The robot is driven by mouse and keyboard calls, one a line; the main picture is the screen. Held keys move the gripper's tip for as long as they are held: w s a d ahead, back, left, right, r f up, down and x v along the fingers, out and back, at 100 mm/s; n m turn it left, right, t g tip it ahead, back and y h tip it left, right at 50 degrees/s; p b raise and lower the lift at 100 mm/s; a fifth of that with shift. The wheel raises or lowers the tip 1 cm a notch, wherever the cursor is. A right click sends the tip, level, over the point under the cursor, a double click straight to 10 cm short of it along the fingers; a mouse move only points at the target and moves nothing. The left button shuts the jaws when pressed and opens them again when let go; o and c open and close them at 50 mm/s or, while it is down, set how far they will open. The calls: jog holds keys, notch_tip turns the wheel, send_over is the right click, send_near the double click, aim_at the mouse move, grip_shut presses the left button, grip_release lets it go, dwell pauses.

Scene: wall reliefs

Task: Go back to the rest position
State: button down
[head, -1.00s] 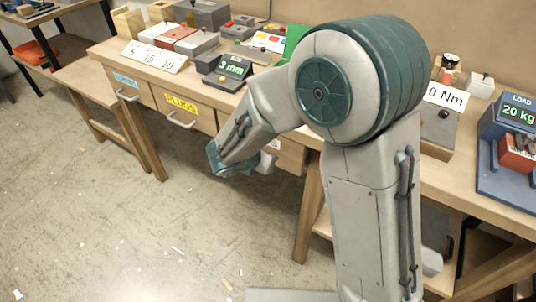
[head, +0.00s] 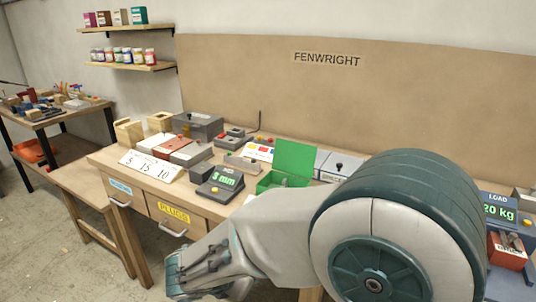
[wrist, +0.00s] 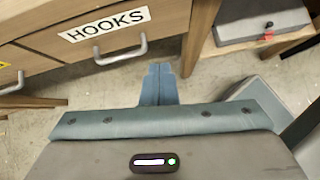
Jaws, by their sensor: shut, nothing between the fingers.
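My gripper (wrist: 159,84) shows in the wrist view with its two blue-grey fingers together and nothing between them. It points over the floor, in front of a drawer labelled HOOKS (wrist: 100,25). In the head view my arm is folded low in front of the workbench (head: 225,208), with its bulky teal joint at the lower right. The forearm reaches left to the bench's front, and the fingertips cannot be made out there.
Drawers with handles, one labelled PLUGS (head: 173,212), line the bench front. On top stand a green open box (head: 292,160), a 3 mm display (head: 222,182) and a number card (head: 150,166). Shelves (head: 125,66) hang behind. Floor (head: 50,255) at left is clear.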

jog(key=s+d+r+m+g+y+p, duration=0.1)
jog(key=s+d+r+m+p, duration=0.2)
jog(key=d+r+m, duration=0.2)
jog(key=s+d+r+m+g+y+p, duration=0.2)
jog(key=d+m, duration=0.7)
jog(key=m, duration=0.5)
jog(key=s+d+r+m+g+y+p, duration=0.1)
jog(key=s+d+r+m+p, duration=0.3)
jog(key=s+d+r+m, duration=0.2)
notch_tip(320, 180, up, 3)
jog(key=d+m, duration=0.1)
jog(key=m, duration=0.2)
jog(key=shift+d+f+m+y, duration=0.15)
jog(key=shift+m+y, duration=0.15)
jog(key=shift+m, duration=0.1)
